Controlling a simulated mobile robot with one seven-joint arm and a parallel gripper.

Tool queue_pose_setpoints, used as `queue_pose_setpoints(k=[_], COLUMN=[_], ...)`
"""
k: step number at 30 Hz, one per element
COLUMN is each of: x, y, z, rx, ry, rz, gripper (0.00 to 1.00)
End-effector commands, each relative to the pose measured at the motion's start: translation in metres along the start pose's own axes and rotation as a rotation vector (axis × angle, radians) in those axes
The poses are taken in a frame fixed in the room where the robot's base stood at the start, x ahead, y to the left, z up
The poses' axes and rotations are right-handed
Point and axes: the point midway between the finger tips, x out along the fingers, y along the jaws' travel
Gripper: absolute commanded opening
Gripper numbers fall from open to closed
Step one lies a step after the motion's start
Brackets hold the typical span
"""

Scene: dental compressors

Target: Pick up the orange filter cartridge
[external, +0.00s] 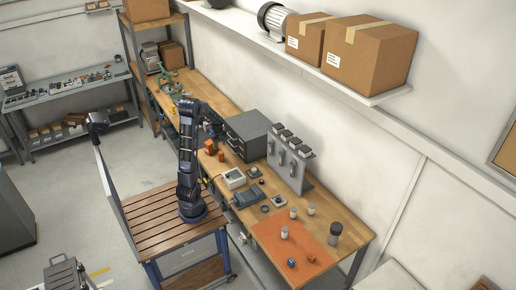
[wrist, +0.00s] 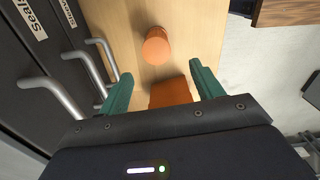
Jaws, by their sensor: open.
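An orange cylinder (wrist: 156,47), which looks like the filter cartridge, stands on the wooden bench in the wrist view. It also shows in the external view (external: 221,156). A darker orange block (wrist: 170,92) sits nearer the gripper, partly hidden by the gripper body; it also shows in the external view (external: 209,147). My gripper (wrist: 161,70) is open and empty, with its green fingers spread. In the wrist view the block lies between the fingers and the cylinder lies beyond their tips. The height of the fingers above the bench is hard to tell.
A dark drawer cabinet (external: 247,132) with metal handles (wrist: 55,96) stands close on the left in the wrist view. The bench edge and floor (wrist: 225,60) are at right. An orange mat (external: 268,235) with small parts lies at the bench's near end.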

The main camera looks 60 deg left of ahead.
Motion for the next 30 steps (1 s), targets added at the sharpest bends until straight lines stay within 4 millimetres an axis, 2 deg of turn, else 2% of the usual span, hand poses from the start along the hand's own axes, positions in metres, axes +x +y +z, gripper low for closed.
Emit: queue_pose_setpoints(k=[9, 17, 24, 30], x=[0.042, 0.058, 0.089, 0.105], y=[0.0, 0.001, 0.004, 0.005], z=[0.0, 0.001, 0.006, 0.006], rx=[-0.002, -0.001, 0.0, 0.0], ry=[-0.002, -0.001, -0.003, -0.001], rz=[-0.004, -0.002, -0.004, -0.001], gripper=[0.66, 0.66, 0.66, 0.66])
